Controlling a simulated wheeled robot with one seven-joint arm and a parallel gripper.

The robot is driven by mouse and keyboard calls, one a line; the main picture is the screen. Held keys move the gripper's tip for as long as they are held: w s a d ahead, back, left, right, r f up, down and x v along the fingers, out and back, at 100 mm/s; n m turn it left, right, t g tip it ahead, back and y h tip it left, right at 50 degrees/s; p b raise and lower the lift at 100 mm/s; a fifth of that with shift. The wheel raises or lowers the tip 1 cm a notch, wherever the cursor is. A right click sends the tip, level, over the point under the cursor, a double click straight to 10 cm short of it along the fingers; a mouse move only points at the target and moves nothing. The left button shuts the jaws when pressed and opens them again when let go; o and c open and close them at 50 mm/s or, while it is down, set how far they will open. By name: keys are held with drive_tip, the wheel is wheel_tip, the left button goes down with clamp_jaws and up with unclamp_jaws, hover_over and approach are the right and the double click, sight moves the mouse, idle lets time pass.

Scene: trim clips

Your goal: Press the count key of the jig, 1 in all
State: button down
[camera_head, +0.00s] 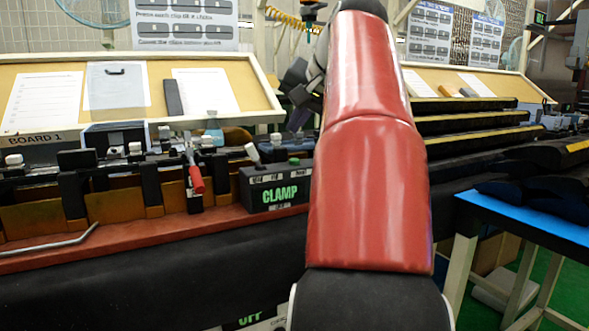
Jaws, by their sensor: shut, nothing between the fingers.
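The jig (120,225) runs along the bench at left, a red-brown base with black clamps and a red-handled lever (196,180). A black box (272,197) at its right end shows "CLAMP" in green letters. Small labels and a green button (294,161) are on its top; I cannot tell which part is the count key. My red arm stands in front and hides what is right of the box. Dark parts that look like my gripper (298,97) show partly behind the arm, above and beyond the box, shut and empty. Its fingertips are not clear.
A tan board with papers (140,90) stands behind the jig. Black trim pieces with yellow strips (470,122) lie on racks at right. A blue-topped table (530,212) is at the right front. A yellow coiled hose (285,17) hangs at the back.

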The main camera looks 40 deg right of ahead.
drive_tip(key=shift+f+b, duration=0.95)
drive_tip(key=shift+f, duration=0.8)
idle(0.7)
drive_tip(key=shift+f, duration=0.45)
drive_tip(key=shift+f+b, duration=0.4)
drive_tip(key=shift+b, duration=0.15)
idle(0.4)
drive_tip(key=shift+r, duration=0.1)
drive_tip(key=shift+r+p, duration=0.75)
drive_tip(key=shift+p, duration=0.25)
wheel_tip(320, 180, up, 5)
drive_tip(key=p, duration=0.4)
